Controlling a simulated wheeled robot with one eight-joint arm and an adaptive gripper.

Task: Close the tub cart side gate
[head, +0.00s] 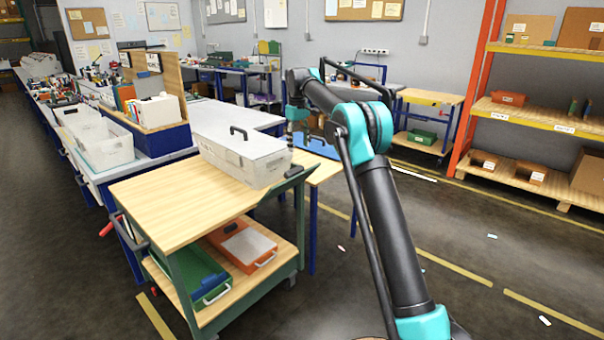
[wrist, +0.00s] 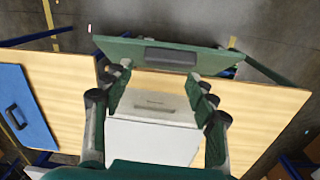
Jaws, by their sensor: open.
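The tub cart (head: 165,205) has a pale wooden top and a green frame. A green side panel with a dark handle (head: 293,172), which looks like the side gate, is at the cart's right end and seems to lean outward. The wrist view shows this green panel (wrist: 115,47) across the top, with its dark handle (wrist: 170,57). A white lidded box (head: 243,160) stands on the top beside it, and also shows in the wrist view (wrist: 150,140). My gripper (wrist: 160,88) is open and empty, its fingers spread above the box and short of the panel. In the head view its fingertips are hard to make out.
A green case (head: 187,277) and an orange case (head: 235,240) lie on the cart's lower shelf. A wooden table with a blue case (wrist: 22,105) stands close by. A shelf rack (head: 540,115) is at the right. The floor right of the cart is mostly clear.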

